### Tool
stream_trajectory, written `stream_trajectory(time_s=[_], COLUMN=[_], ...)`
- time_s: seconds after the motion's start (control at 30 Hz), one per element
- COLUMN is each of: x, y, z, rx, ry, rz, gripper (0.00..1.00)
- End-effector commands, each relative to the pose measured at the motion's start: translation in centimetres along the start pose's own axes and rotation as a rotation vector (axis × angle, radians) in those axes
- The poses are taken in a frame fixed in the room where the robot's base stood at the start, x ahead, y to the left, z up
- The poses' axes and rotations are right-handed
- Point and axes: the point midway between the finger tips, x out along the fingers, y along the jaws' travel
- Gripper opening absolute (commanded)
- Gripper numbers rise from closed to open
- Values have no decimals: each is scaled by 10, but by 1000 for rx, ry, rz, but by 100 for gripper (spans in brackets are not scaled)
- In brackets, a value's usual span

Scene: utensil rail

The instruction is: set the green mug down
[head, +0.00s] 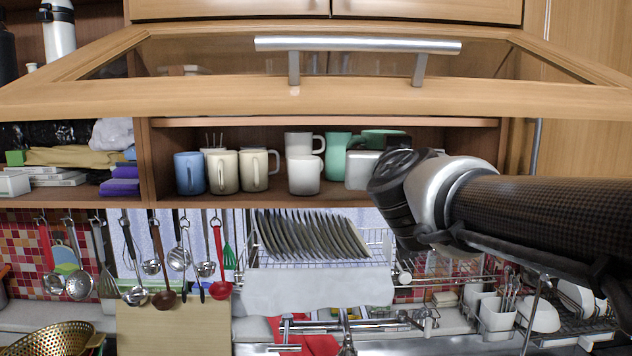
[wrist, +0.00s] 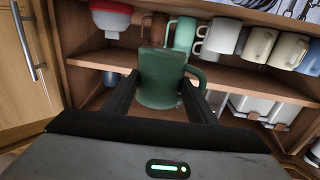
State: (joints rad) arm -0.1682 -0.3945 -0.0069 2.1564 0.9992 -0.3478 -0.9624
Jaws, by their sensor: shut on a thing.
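The dark green mug shows between my fingers in the wrist view (wrist: 160,78), its handle to the right. My gripper (wrist: 158,92) is shut on its body. In the head view part of the green mug (head: 378,135) shows high in the cabinet opening, beside a mint mug (head: 338,155). Its lower part is hidden behind a pale shape and my arm. A dark piece of my gripper (head: 397,141) shows at its right. The mug's base and any contact with the cabinet shelf (head: 270,199) cannot be seen.
White mugs (head: 304,175), cream mugs (head: 224,172) and a blue mug (head: 190,173) stand left of the mint mug. A red-and-white item (wrist: 110,17) shows in the wrist view. The raised cabinet door (head: 220,102) hangs above; a dish rack (head: 380,243) and utensils are below.

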Motion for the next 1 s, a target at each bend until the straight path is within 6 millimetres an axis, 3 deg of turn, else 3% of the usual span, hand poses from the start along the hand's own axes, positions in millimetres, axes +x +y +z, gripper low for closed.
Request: stream_trajectory(time_s=[0.4,0.7,0.8,1.0], x=[112,180,182,181], y=[-15,-22,-22,-23], z=[3,2,18,33], rx=[-3,-2,-1,-2], ry=[-2,0,-1,-1], rz=[1,4,4,2], gripper=[19,19,19,19])
